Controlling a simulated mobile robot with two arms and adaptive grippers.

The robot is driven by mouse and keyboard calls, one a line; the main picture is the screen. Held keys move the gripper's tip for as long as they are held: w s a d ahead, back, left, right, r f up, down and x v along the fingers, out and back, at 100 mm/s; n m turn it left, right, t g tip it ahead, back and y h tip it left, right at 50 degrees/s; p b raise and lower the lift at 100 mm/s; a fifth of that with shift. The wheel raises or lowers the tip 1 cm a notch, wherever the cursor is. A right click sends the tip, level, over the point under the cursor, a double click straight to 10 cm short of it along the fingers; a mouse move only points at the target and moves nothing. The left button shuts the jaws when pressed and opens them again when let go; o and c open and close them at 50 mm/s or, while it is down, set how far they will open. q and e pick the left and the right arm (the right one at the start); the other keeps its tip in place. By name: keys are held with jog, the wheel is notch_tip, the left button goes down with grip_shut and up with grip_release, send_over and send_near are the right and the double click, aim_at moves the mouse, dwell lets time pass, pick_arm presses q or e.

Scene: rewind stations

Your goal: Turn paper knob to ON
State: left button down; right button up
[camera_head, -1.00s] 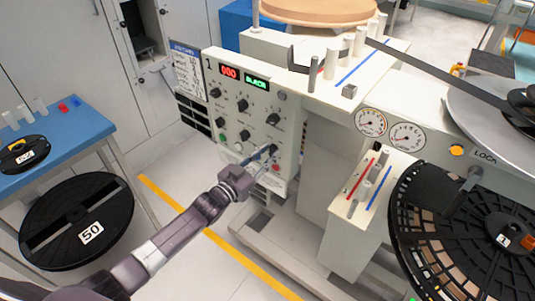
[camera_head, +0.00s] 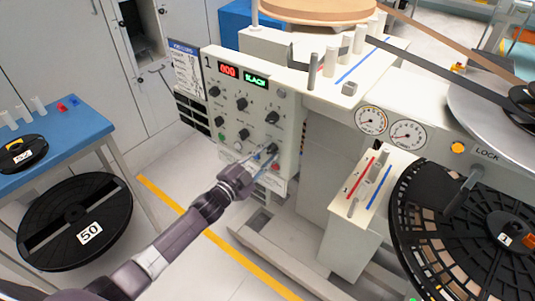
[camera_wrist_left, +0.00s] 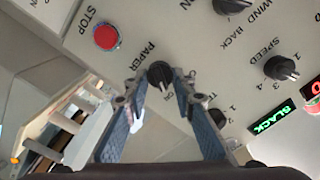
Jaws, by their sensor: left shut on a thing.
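The paper knob is a small round black knob (camera_wrist_left: 160,74) beside the word PAPER in the left wrist view. In the head view this knob (camera_head: 271,149) sits low on the right side of the cream control panel (camera_head: 230,108). My left gripper (camera_head: 264,153) reaches it from the lower left. In the left wrist view the fingertips of my left gripper (camera_wrist_left: 159,80) are on either side of the knob, shut on it. The fingers partly cover the markings around the knob, so its exact setting is hard to read. My right gripper is not in view.
The red STOP button (camera_wrist_left: 106,37) is near the knob, and the SPEED knob (camera_wrist_left: 281,68) is on the same panel. A large black reel (camera_head: 480,235) is at the right. A blue table (camera_head: 60,140) stands at the left. Yellow-lined floor is open below.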

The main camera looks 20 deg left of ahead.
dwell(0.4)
pick_arm(q)
jog(key=c, duration=1.6)
grip_release()
jog(key=shift+s, duration=0.1)
jog(key=v, duration=1.2)
